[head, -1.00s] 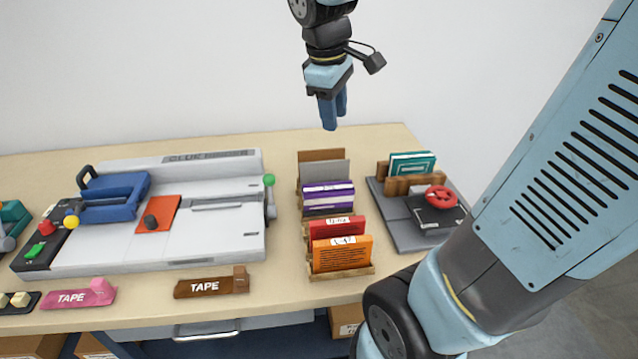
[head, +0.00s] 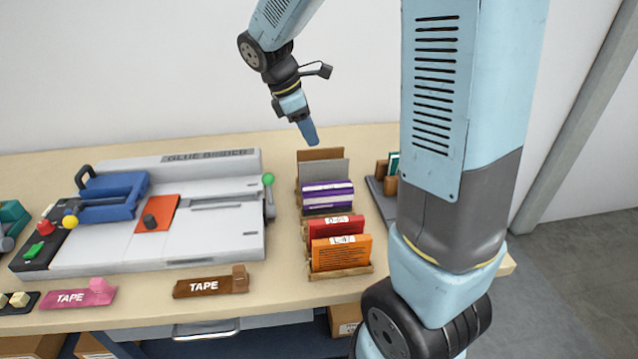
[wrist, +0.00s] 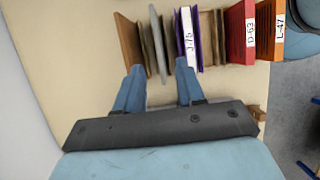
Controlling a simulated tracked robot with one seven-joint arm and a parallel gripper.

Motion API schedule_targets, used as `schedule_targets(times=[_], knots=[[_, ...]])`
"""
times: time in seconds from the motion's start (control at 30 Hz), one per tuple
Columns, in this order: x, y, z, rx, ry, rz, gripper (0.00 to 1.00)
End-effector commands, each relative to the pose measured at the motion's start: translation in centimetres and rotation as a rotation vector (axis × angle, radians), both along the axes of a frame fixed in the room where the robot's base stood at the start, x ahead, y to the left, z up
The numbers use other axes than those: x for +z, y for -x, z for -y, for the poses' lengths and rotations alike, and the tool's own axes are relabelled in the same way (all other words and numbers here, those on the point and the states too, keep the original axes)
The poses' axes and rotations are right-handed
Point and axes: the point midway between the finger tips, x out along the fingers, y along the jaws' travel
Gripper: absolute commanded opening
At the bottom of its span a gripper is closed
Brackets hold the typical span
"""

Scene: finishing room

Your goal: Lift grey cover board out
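The grey cover board (head: 327,170) stands upright in a wooden rack (head: 343,273), between a brown board (head: 320,154) behind it and a purple-covered block (head: 327,190) in front. My gripper (head: 312,142) points down above the back end of the rack. In the wrist view my gripper (wrist: 158,67) is open, with nothing held. Its fingers are spread across the rack's row, and the grey board (wrist: 159,42) shows between their tips. The brown board (wrist: 129,45) is left of it and the purple block (wrist: 188,40) is near the right fingertip.
Red (head: 333,224) and orange (head: 341,252) labelled books stand at the front of the rack. A glue binder machine (head: 210,215) fills the table to the left. My arm hides most of a grey stand (head: 374,186) at right. Two tape holders lie along the front edge.

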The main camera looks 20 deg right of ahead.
Motion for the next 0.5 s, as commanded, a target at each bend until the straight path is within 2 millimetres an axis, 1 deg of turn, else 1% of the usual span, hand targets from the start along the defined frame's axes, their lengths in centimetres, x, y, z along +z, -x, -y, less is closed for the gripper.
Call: schedule_targets(times=[0.03, 0.2, 0.3, 0.5], knots=[[-0.9, 0.1, 0.4, -0.002, 0.001, -0.004, 0.38], [-3.5, 0.3, 1.3, 0.000, 0.000, -0.003, 0.38], [-4.4, 0.3, 1.8, 0.000, 0.001, -0.001, 0.38], [-5.4, 0.4, 2.1, 0.000, 0.001, -0.001, 0.38]])
